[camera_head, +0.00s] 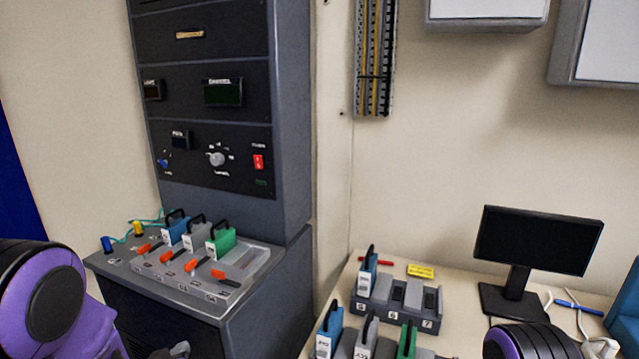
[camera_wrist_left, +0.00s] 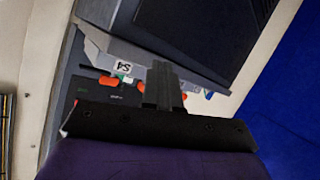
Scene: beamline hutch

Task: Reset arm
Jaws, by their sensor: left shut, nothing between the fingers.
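My left gripper (camera_wrist_left: 163,84) is shut and empty in the left wrist view, its two dark fingers together. In the head view only a small dark part of it (camera_head: 166,353) shows at the bottom edge, in front of the console. My left arm is at the lower left and a part of my right arm at the lower right. My right gripper is out of view. The grey console (camera_head: 270,262) carries a slotted tray (camera_head: 205,285) with a blue, a grey and a green handled module and several orange levers.
A table on the right holds a monitor (camera_head: 537,240), a module rack (camera_head: 398,300) with one blue module, and more handled modules (camera_head: 328,332) in front. A tall instrument cabinet (camera_head: 225,180) rises behind the console. Wall boxes (camera_head: 487,12) hang above.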

